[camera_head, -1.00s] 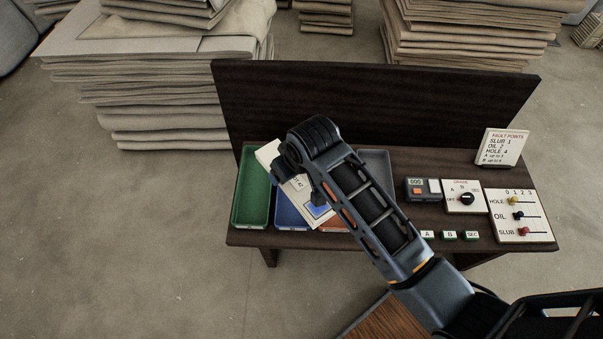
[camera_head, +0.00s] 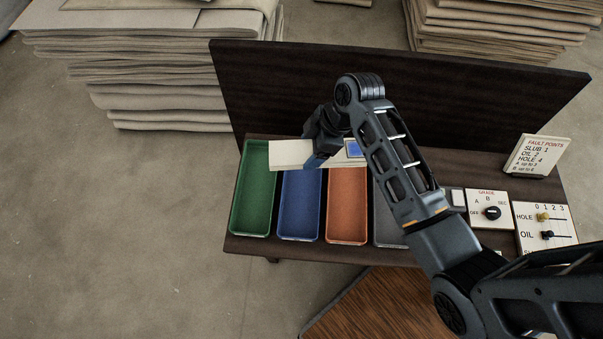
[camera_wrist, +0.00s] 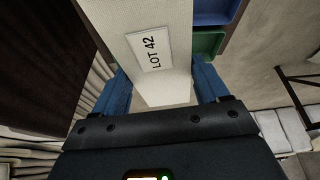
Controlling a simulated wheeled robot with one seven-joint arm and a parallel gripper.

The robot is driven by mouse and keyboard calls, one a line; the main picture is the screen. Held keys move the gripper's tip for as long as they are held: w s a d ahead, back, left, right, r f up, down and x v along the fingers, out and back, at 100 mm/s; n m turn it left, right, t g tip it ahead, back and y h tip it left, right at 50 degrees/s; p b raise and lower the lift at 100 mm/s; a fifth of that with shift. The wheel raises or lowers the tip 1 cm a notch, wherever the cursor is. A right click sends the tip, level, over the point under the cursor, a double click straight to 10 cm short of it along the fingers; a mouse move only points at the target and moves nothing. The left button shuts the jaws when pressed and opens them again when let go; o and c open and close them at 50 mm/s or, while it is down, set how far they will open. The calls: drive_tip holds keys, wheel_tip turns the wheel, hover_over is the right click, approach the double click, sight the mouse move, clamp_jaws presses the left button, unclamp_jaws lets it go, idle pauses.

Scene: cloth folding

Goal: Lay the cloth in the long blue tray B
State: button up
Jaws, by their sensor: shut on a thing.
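The cream folded cloth (camera_head: 288,154) carries a white "LOT 42" label, clear in the wrist view (camera_wrist: 152,50). My gripper (camera_wrist: 162,88) is shut on the cloth, with a blue finger on each side of it. In the head view the cloth lies level across the far ends of the trays, seemingly above them; the exact height cannot be told. The long blue tray (camera_head: 299,208) is second from the left, and its visible floor is empty. Its far end is hidden by the cloth and gripper. The blue tray also shows in the wrist view (camera_wrist: 212,10).
A green tray (camera_head: 252,205) stands left of the blue one, an orange tray (camera_head: 347,208) and a grey tray (camera_head: 388,225) right. A dark back panel (camera_head: 290,90) rises behind. The grade knob box (camera_head: 488,208), slider panel (camera_head: 545,228) and fault points sign (camera_head: 538,155) are right.

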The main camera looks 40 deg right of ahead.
drive_tip(key=s+d+f+n+g+b, duration=0.4)
drive_tip(key=s+f+n+g+b, duration=0.25)
drive_tip(key=n, duration=0.85)
drive_tip(key=n+b, duration=0.1)
drive_tip(key=b, duration=0.6)
approach(301, 204)
drive_tip(key=shift+s+a+f+t, duration=0.25)
drive_tip(key=shift+s+a, duration=0.55)
drive_tip(key=shift+s, duration=0.05)
drive_tip(key=shift+a+f, duration=0.1)
drive_tip(key=shift+f, duration=0.05)
drive_tip(key=shift+f+b, duration=0.55)
drive_tip(key=shift+f, duration=1.3)
drive_tip(key=shift+f, duration=0.15)
drive_tip(key=o, duration=0.8)
drive_tip(key=p+v, duration=0.3)
drive_tip(key=v, duration=0.3)
drive_tip(key=p+v, duration=0.3)
drive_tip(key=v, duration=0.3)
drive_tip(key=shift+a+r, duration=0.2)
